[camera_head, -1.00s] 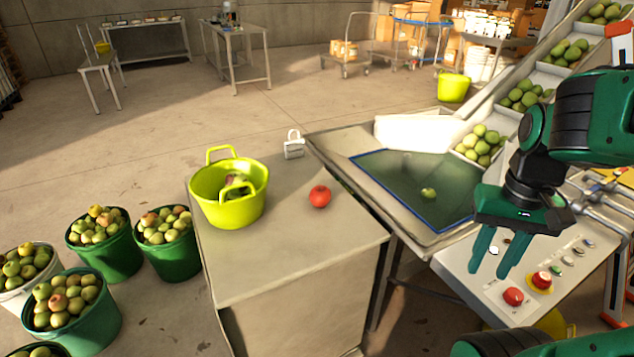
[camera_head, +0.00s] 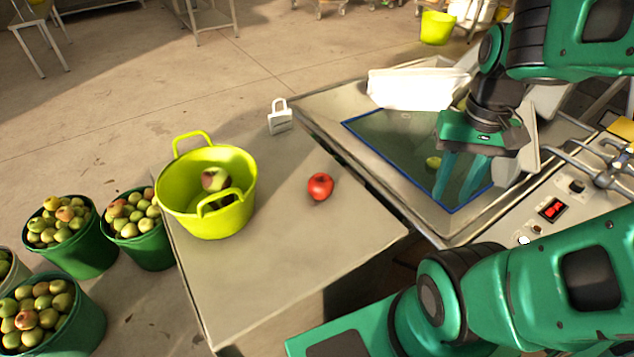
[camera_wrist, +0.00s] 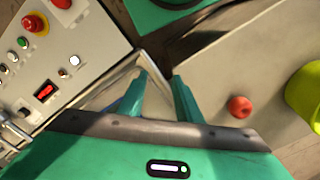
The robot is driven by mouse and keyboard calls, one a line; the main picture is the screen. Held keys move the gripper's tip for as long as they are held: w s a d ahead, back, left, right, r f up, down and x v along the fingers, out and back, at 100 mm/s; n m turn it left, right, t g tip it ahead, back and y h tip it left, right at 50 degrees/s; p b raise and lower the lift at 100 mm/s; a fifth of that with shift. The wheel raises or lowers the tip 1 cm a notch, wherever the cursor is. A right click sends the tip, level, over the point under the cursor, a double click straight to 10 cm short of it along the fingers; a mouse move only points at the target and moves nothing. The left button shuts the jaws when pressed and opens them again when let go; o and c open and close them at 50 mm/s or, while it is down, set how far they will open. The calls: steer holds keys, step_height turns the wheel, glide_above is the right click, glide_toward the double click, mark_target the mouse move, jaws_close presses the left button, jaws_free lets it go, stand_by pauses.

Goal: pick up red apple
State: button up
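The red apple (camera_head: 320,186) lies on the bare grey table top (camera_head: 290,240), to the right of the yellow-green bucket (camera_head: 232,165). It also shows in the wrist view (camera_wrist: 239,106), to the right of my fingers. My gripper (camera_head: 456,180) hangs over the blue-edged dark panel, to the right of the apple and well apart from it. In the wrist view my gripper (camera_wrist: 160,85) shows its two green fingers apart, with nothing between them.
A padlock-shaped white object (camera_head: 280,120) stands at the table's back edge. A small green fruit (camera_head: 433,162) lies on the dark panel (camera_head: 385,140). A control panel (camera_wrist: 45,70) with buttons is nearby. Green buckets of apples (camera_head: 75,250) stand on the floor at the left.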

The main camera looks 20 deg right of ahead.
steer(key=o, duration=1.1)
steer(key=shift+w+a+r+m, duration=0.1)
steer(key=shift+a+r+m, duration=0.15)
steer(key=shift+r, duration=0.2)
steer(key=m+y, duration=0.1)
steer(key=m, duration=0.8)
glide_toward(321, 178)
steer(key=shift+f, duration=0.45)
steer(key=f, duration=0.4)
steer(key=shift+a+f, duration=0.2)
steer(key=shift+a, duration=0.15)
steer(key=shift+a+f, duration=0.2)
steer(key=shift+f, duration=3)
